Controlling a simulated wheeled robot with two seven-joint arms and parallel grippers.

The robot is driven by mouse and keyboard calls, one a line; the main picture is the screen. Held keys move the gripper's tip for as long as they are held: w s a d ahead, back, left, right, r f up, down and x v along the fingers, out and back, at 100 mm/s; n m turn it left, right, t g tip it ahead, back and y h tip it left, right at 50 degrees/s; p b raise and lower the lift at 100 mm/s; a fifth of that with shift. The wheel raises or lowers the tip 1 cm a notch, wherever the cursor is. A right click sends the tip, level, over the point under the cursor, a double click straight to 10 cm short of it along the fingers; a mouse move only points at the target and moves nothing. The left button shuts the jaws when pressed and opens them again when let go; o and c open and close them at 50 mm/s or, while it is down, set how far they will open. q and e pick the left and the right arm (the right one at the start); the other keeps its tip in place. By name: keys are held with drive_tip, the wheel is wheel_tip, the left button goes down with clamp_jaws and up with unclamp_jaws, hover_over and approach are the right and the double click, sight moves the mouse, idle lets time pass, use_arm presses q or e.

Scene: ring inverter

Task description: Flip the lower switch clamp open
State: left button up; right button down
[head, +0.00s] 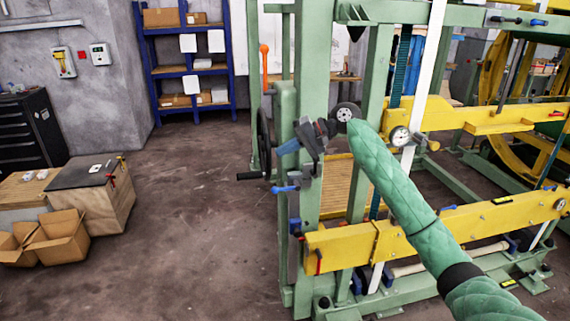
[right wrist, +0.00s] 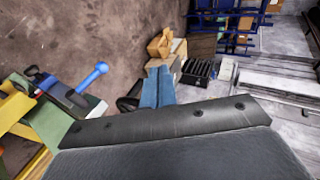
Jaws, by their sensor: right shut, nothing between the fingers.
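The lower switch clamp has a blue lever (head: 283,189) that points left, about level, from the front green post of the ring inverter. In the right wrist view the blue lever (right wrist: 95,75) stands out from a dark clamp body, left of my fingers. The shut fingers (right wrist: 158,84) also show in the right wrist view. My left gripper is not in view.
An orange lever (head: 264,65) stands upright higher on the frame. A yellow beam (head: 345,246) crosses below my arm. Open floor (head: 195,210) lies to the left; cardboard boxes (head: 57,235) stand farther left.

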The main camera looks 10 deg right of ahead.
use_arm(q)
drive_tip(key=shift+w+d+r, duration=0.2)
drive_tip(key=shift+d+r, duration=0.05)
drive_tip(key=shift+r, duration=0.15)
use_arm(e)
drive_tip(key=shift+s+r, duration=0.1)
drive_tip(key=shift+r, duration=0.45)
drive_tip(key=shift+f, duration=0.1)
